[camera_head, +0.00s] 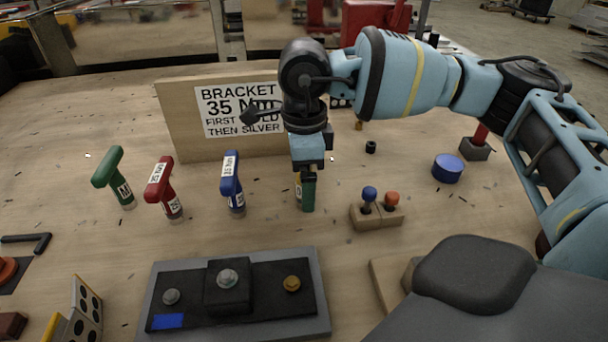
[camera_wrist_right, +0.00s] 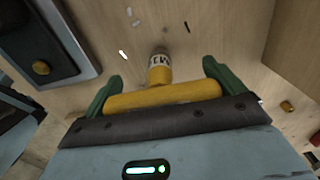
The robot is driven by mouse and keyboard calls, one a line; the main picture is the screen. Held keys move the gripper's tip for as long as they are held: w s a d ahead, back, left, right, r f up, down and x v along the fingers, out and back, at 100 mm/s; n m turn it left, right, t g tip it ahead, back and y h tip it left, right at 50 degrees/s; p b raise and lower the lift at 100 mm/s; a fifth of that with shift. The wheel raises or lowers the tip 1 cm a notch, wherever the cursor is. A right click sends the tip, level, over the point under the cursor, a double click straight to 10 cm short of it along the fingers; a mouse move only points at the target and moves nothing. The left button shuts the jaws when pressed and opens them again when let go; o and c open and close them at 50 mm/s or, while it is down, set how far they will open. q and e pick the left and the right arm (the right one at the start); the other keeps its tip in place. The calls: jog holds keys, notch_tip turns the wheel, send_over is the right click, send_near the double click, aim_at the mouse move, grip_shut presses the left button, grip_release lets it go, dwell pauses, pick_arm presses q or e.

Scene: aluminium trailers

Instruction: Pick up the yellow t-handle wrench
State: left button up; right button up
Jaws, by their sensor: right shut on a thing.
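The yellow t-handle wrench (camera_wrist_right: 165,96) lies across my right gripper (camera_wrist_right: 162,73) in the right wrist view. Its yellow bar spans between the two green fingers, and its shaft with a white label points away from the gripper. My right gripper (camera_head: 307,188) is shut on this handle. In the head view it reaches down in front of the sign, and only a sliver of the yellow wrench (camera_head: 298,189) shows beside the finger. I cannot tell whether the wrench's lower end touches the table. My left gripper is not in view.
Green (camera_head: 116,178), red (camera_head: 164,188) and blue (camera_head: 232,184) t-handle wrenches stand left of my gripper. A bracket fixture (camera_head: 322,292) lies in front. A wooden sign board (camera_head: 178,120) stands behind. A wooden block with blue and orange knobs (camera_head: 378,215) sits to the right.

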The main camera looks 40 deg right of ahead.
jog(key=shift+r, duration=0.75)
jog(key=shift+s+a+r, duration=0.1)
jog(key=shift+s+r, duration=0.1)
jog(key=shift+r, duration=0.25)
jog(key=shift+s+a+r, duration=0.1)
jog(key=shift+s+r, duration=0.05)
jog(key=shift+r, duration=0.3)
jog(key=s+a, duration=0.2)
jog(key=s, duration=0.5)
jog(key=s+a+r, duration=0.1)
jog(key=s+a, duration=0.2)
jog(key=s, duration=0.4)
jog(key=shift+s+r+b, duration=0.2)
jog(key=shift+b, duration=0.25)
